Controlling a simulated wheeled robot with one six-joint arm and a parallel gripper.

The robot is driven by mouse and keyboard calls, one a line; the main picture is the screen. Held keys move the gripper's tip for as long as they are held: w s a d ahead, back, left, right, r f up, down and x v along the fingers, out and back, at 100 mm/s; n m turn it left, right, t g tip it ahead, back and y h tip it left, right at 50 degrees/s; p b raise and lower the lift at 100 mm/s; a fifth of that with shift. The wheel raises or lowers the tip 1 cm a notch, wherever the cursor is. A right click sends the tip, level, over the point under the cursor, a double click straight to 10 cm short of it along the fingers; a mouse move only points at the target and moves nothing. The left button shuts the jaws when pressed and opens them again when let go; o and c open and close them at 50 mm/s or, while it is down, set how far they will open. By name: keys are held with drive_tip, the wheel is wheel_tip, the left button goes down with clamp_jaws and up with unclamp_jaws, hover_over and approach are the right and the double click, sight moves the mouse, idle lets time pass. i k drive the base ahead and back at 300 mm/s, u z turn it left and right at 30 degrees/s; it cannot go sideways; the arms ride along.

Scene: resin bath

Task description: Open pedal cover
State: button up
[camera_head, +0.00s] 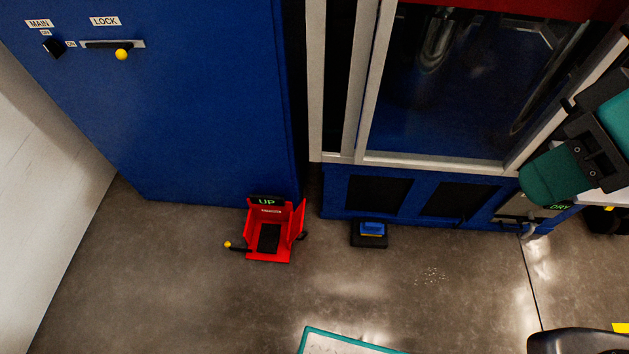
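A red pedal housing (298,224) stands on the floor in front of the blue cabinet. It has raised side walls and a black, green-lettered "UP" sign (267,201) at its back. A black pedal plate (268,238) shows inside it, uncovered from above. A black lever with a yellow ball end (228,244) sticks out to the left of the housing. Whether any red part is a hinged cover, and how it is set, is hard to tell. Teal and black arm parts at the right edge look like mine. No gripper fingers show, and nothing of mine touches the housing.
A second pedal, blue on a black base (370,241), stands to the right. The blue cabinet (200,110) has "MAIN" and "LOCK" controls. A glass-fronted machine (430,162) stands right of it. A white wall (40,190) bounds the left.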

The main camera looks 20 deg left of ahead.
sight(296, 229)
drive_tip(key=k, duration=0.5)
drive_tip(key=z, duration=1.4)
drive_tip(key=i, duration=1.05)
drive_tip(key=u, duration=1.9)
